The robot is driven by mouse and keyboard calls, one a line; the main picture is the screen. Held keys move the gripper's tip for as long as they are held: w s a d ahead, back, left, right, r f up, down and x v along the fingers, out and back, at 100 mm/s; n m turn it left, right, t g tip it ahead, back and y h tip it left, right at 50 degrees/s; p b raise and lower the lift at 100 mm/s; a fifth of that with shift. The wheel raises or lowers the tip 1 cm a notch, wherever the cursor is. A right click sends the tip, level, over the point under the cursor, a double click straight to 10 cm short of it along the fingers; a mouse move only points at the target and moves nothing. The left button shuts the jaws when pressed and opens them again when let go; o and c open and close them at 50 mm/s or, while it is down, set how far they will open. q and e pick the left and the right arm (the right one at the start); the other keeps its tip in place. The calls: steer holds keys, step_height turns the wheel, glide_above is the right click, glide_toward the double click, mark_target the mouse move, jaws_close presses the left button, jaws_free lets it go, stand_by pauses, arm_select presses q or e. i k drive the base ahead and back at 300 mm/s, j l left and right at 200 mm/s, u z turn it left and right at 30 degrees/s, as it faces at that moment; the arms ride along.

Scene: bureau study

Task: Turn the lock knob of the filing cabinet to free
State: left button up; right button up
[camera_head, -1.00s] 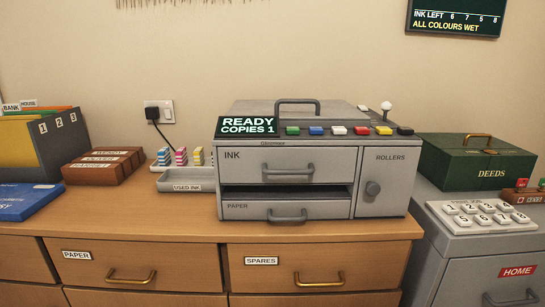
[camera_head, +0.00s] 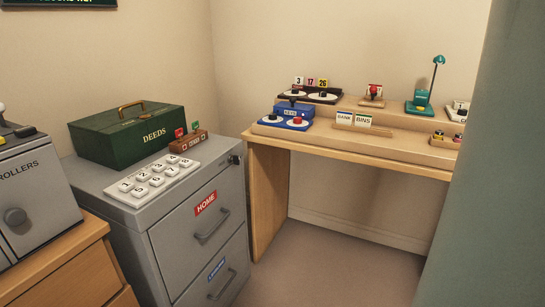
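The grey filing cabinet (camera_head: 130,232) stands left of the middle in the head view. Its upper drawer has a red HOME label (camera_head: 206,203) and a grey handle (camera_head: 212,227); its lower drawer has a blue label (camera_head: 217,269). Both drawers look shut. A small dark lock knob (camera_head: 235,159) sits at the top right corner of the cabinet's front. It is too small to tell which way it is turned. Neither of my grippers shows in the view.
On the cabinet top are a green DEEDS box (camera_head: 128,137), a white number keypad (camera_head: 153,181) and a small brown rack (camera_head: 188,142). A wooden desk (camera_head: 268,200) with small devices stands to the right. A green upright surface (camera_head: 490,190) fills the right edge. Floor (camera_head: 320,270) is clear ahead.

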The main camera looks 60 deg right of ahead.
mark_target(235, 158)
steer(key=z, duration=1.6)
